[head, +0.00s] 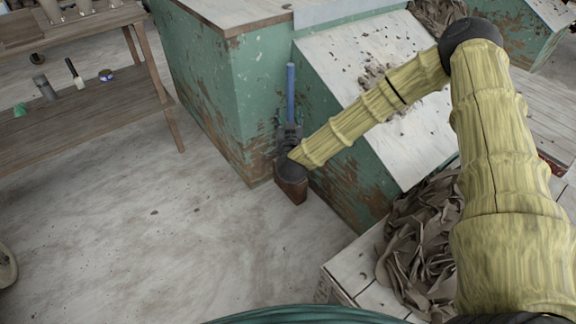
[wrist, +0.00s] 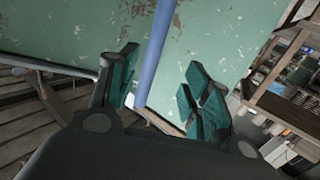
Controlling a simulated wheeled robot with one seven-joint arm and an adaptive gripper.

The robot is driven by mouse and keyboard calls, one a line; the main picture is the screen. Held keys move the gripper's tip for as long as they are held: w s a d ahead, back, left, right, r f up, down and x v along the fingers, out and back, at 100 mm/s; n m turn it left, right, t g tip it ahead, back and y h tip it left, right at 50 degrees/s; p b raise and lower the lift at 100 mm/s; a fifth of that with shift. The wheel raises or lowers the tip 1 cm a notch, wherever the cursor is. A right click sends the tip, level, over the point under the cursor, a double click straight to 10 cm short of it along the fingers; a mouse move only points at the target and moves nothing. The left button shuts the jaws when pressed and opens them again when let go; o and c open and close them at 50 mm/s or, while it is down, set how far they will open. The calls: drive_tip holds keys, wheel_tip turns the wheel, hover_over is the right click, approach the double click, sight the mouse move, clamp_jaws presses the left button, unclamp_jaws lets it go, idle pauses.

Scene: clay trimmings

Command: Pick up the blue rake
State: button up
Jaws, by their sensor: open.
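The blue rake shows as a straight blue handle (head: 291,88) standing upright against the chipped green cabinet. My gripper (head: 290,131) is at the lower part of the visible handle in the head view. In the wrist view the blue handle (wrist: 156,60) runs down between the two dark green finger pads of my gripper (wrist: 164,90). The fingers are spread, with a gap on either side of the handle, the wider one on the right. The rake's head is hidden behind my gripper and wrist.
The green cabinet (head: 200,85) and its sloped pale board (head: 375,60) with clay crumbs stand close to my gripper. A wooden shelf table (head: 85,135) is at the left. Crumpled brown scraps (head: 420,240) lie in a pale crate at lower right. The floor (head: 150,245) at lower left is open.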

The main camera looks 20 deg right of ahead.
sight(291, 100)
drive_tip(key=shift+h, duration=0.4)
drive_tip(key=x, duration=0.2)
drive_tip(key=b+x, duration=0.1)
drive_tip(key=x, duration=0.1)
drive_tip(key=d+x, duration=0.1)
drive_tip(key=x, duration=0.1)
drive_tip(key=shift+s+r, duration=0.1)
drive_tip(key=shift+r, duration=0.15)
drive_tip(key=shift+b+x, duration=1.4)
drive_tip(key=shift+x, duration=0.9)
drive_tip(key=shift+w, duration=0.7)
drive_tip(key=c, duration=1)
clamp_jaws()
drive_tip(key=shift+r, duration=0.15)
